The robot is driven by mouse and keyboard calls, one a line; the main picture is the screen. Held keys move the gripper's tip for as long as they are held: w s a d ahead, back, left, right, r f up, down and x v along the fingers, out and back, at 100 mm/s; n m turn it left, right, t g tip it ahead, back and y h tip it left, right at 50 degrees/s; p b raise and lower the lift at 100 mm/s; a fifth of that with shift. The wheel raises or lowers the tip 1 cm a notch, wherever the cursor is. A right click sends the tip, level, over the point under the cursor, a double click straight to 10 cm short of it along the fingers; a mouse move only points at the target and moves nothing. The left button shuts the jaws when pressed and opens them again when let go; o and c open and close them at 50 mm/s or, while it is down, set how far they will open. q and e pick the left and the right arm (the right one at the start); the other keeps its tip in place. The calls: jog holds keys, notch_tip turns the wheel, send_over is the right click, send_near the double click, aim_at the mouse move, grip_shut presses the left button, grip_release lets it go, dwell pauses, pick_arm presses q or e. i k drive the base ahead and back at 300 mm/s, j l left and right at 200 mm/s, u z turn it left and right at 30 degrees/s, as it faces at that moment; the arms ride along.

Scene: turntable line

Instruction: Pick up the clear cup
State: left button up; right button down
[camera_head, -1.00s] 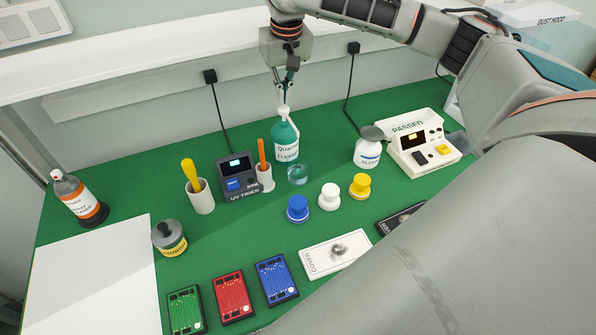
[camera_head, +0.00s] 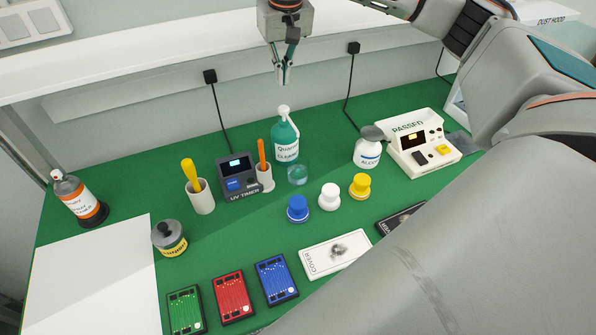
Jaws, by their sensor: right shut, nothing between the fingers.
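The clear cup (camera_head: 298,173) stands on the green table, just in front of the green cleaner bottle (camera_head: 285,137). It is see-through and appears empty. My right gripper (camera_head: 285,80) is above and behind the cup, higher than the bottle's nozzle, pointing down. It is shut and holds nothing. My left gripper does not show.
The UV timer (camera_head: 240,184) and a white holder with an orange handle (camera_head: 265,178) stand left of the cup. Blue (camera_head: 297,210), white (camera_head: 329,198) and yellow (camera_head: 360,187) knobbed pieces stand in front and right. An alcohol bottle (camera_head: 367,153) is further right.

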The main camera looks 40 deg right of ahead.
aim_at(297, 175)
jog(key=k, duration=1.5)
